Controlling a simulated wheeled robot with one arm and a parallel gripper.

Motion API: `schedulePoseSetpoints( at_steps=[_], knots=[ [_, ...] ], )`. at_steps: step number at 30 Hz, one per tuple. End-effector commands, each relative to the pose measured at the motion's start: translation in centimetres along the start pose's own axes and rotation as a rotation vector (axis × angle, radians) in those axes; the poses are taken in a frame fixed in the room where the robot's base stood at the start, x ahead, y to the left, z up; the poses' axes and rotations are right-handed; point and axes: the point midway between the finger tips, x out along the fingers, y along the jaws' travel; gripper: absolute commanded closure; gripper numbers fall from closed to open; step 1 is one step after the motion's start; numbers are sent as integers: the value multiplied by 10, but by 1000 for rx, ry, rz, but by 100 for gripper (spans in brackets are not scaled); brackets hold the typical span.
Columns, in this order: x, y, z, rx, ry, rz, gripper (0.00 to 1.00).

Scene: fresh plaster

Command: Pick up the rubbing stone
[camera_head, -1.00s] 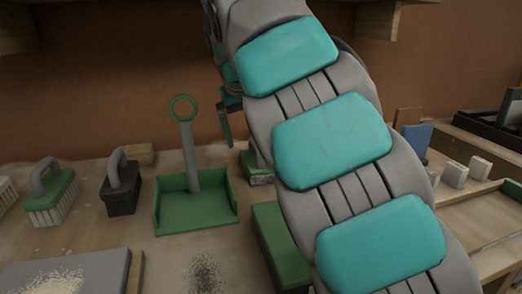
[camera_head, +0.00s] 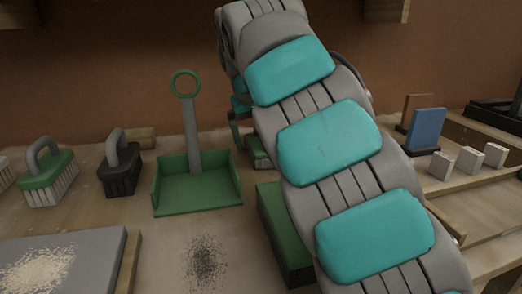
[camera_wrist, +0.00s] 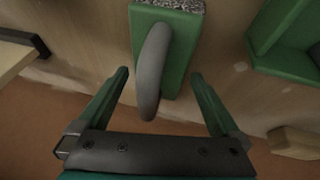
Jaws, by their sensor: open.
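The rubbing stone is a green block (camera_wrist: 177,55) with a curved grey handle (camera_wrist: 153,70) and a speckled grey gritty layer at its edge. It fills the upper middle of the wrist view. In the head view only a small part of the stone (camera_head: 258,152) shows beside my arm, which hides the rest. My gripper (camera_wrist: 160,76) is open and empty. In the wrist view its two teal fingers stand on either side of the block's handle end, apart from it. In the head view my gripper is mostly hidden behind my arm.
A green dustpan (camera_head: 197,191) stands left of the stone and shows at upper right in the wrist view (camera_wrist: 286,60). A green box (camera_head: 281,235) lies in front. Brushes (camera_head: 48,182) stand left. Small pale blocks (camera_head: 468,161) and a blue board (camera_head: 427,130) stand right.

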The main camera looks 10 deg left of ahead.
Motion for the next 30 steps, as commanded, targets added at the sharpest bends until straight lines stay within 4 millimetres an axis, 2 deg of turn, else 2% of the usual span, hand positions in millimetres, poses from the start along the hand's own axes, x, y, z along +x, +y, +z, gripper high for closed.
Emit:
schedulePoseSetpoints(
  at_steps=[2, 27, 30],
  knots=[
    [0, 0, 0, 0, 0, 0, 6],
    [0, 0, 0, 0, -1, -1, 100],
    [0, 0, 0, 0, -1, -1, 100]
  ],
)
